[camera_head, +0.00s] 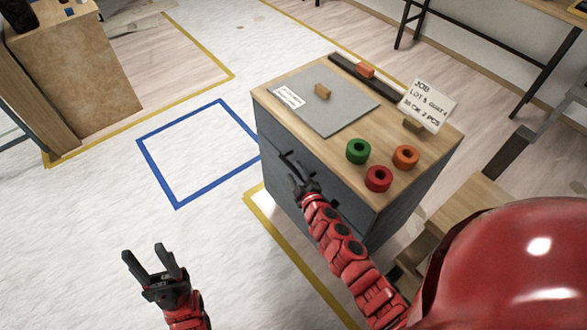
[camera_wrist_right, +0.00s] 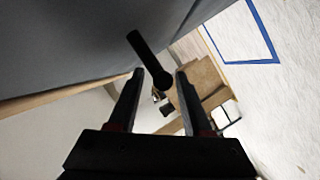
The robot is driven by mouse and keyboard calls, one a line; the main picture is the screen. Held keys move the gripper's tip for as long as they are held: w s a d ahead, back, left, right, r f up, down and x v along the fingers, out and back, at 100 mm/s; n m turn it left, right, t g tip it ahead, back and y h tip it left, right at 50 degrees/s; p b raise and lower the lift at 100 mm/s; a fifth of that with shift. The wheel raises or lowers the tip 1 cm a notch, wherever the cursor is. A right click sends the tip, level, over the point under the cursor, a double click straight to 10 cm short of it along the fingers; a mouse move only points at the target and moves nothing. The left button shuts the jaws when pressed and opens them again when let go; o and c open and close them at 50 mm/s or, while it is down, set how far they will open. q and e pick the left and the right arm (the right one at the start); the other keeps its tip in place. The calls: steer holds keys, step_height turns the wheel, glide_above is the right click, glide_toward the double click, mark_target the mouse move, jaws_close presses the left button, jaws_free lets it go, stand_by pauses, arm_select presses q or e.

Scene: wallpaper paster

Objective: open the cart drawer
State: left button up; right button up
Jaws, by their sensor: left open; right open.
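The cart (camera_head: 385,124) has a wooden top and dark grey sides. Its drawer front (camera_head: 272,132) faces left in the head view and looks closed. A black bar handle (camera_wrist_right: 147,58) sticks out from the grey front in the right wrist view, its near end lying between and just beyond the fingertips. My right gripper (camera_head: 294,168) is open at the cart front, close to the handle; contact cannot be told. Its fingers also show in the right wrist view (camera_wrist_right: 157,85). My left gripper (camera_head: 145,252) is open and empty over the floor, well left of the cart.
A blue floor square (camera_head: 176,208) lies left of the cart; the floor there is clear.

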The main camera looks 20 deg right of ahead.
steer(key=shift+x, duration=1.25)
steer(key=shift+c, duration=0.3)
jaws_close()
